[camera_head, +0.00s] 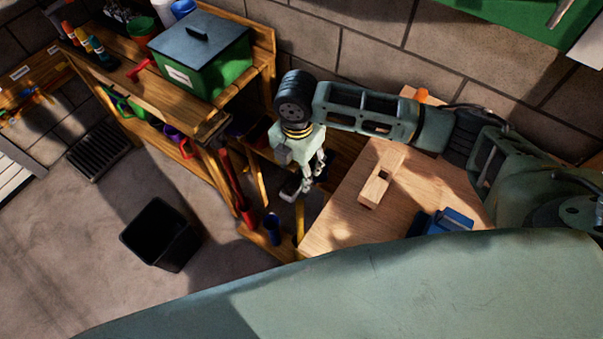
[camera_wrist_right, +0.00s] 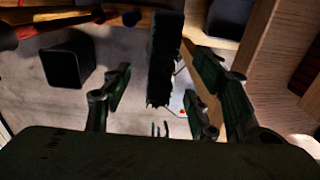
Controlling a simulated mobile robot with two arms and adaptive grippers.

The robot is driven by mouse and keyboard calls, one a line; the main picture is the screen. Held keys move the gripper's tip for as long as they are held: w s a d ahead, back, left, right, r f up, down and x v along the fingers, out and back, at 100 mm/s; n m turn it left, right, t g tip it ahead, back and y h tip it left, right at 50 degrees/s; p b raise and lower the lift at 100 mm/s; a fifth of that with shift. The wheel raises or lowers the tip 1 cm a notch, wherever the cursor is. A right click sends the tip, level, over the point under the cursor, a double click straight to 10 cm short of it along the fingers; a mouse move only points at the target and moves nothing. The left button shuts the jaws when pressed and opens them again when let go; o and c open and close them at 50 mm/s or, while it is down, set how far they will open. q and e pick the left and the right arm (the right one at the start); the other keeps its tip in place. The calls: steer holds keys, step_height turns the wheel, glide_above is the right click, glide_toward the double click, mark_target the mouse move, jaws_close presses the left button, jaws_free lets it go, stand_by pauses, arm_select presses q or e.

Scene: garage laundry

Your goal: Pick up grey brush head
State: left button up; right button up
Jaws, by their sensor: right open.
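The grey brush head appears as a small pale grey block (camera_head: 291,187) just below and left of my right gripper (camera_head: 314,178) in the head view. In the right wrist view, a long dark piece (camera_wrist_right: 165,55) with a ragged lower edge, probably the same brush head, lies between the fingers of my right gripper (camera_wrist_right: 158,88). The fingers are apart, with gaps visible on both sides of it. I cannot tell how far below the fingertips it is. My left gripper is not in view.
Wooden shelving with a green box (camera_head: 190,62) stands left. A black bin (camera_head: 160,235) stands on open floor.

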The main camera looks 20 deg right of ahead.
mark_target(300, 173)
steer(key=f, duration=0.1)
steer(key=f+p, duration=0.1)
steer(key=f, duration=0.2)
steer(key=shift+d+f+p, duration=0.25)
steer(key=shift+f+p, duration=0.15)
steer(key=shift+f, duration=0.3)
steer(key=shift+a+f, duration=0.1)
steer(key=c, duration=1.2)
